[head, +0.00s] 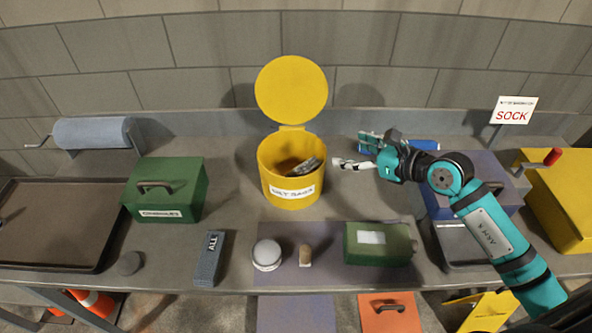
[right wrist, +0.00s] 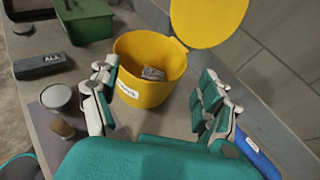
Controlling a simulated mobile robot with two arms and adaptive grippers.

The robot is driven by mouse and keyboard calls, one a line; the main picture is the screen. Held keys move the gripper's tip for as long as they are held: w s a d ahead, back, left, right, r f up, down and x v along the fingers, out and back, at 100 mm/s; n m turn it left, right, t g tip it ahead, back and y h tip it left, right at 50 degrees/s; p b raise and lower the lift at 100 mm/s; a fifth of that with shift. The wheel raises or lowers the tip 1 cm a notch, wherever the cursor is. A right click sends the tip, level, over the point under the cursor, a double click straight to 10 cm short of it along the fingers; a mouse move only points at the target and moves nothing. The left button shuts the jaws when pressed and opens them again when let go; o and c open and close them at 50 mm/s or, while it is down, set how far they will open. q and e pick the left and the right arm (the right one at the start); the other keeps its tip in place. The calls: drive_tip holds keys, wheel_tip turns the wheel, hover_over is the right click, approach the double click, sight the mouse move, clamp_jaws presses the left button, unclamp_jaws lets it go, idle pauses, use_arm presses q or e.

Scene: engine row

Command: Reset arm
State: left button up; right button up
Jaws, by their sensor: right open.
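My right gripper (head: 362,152) hangs above the bench, just right of the yellow bin (head: 290,190), with its arm coming in from the right. In the right wrist view its two fingers (right wrist: 160,105) are spread wide with nothing between them, and the bin (right wrist: 148,90) lies beyond them. The bin's round lid stands open, and a crumpled grey item (head: 305,167) lies inside. My left gripper is not in view.
A green box (head: 168,188), a dark grey block (head: 209,258), a white-topped jar (head: 267,255), a small brown cork-like piece (head: 305,256) and a green container (head: 380,244) stand on the bench. A blue roll (head: 92,133) is at the back left. A sign (head: 513,110) stands at right.

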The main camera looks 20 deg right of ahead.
drive_tip(key=shift+s+d+r, duration=0.1)
drive_tip(key=shift+s+r, duration=0.05)
drive_tip(key=shift+s, duration=0.1)
